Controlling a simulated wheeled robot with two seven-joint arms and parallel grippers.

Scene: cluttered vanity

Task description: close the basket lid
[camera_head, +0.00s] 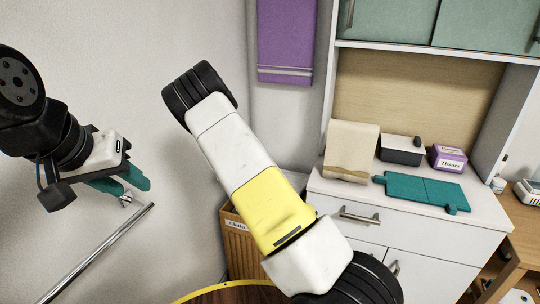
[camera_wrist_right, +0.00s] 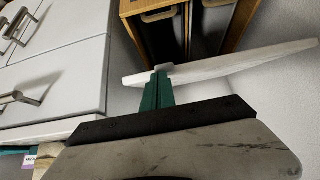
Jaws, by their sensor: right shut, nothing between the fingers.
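The wooden slatted basket (camera_head: 240,250) with a white label stands on the floor beside the cabinet, largely hidden behind my right arm. In the right wrist view, its wooden frame and dark interior (camera_wrist_right: 222,30) show at the top. A thin white panel (camera_wrist_right: 225,67), which looks like the basket lid, crosses that view at a slant. My right gripper (camera_wrist_right: 158,85) has its teal fingers together and empty, with tips at the panel's edge; whether they touch is unclear. It is hidden in the head view. My left gripper (camera_head: 128,184) is open and empty near the wall rail, away from the basket.
A white cabinet (camera_head: 415,222) is right of the basket, holding a paper bag (camera_head: 350,150), a black-and-white box (camera_head: 402,151), a purple tissue box (camera_head: 448,158) and a teal board (camera_head: 425,190). A metal rail (camera_head: 100,252) is at left. A purple towel (camera_head: 286,40) hangs behind.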

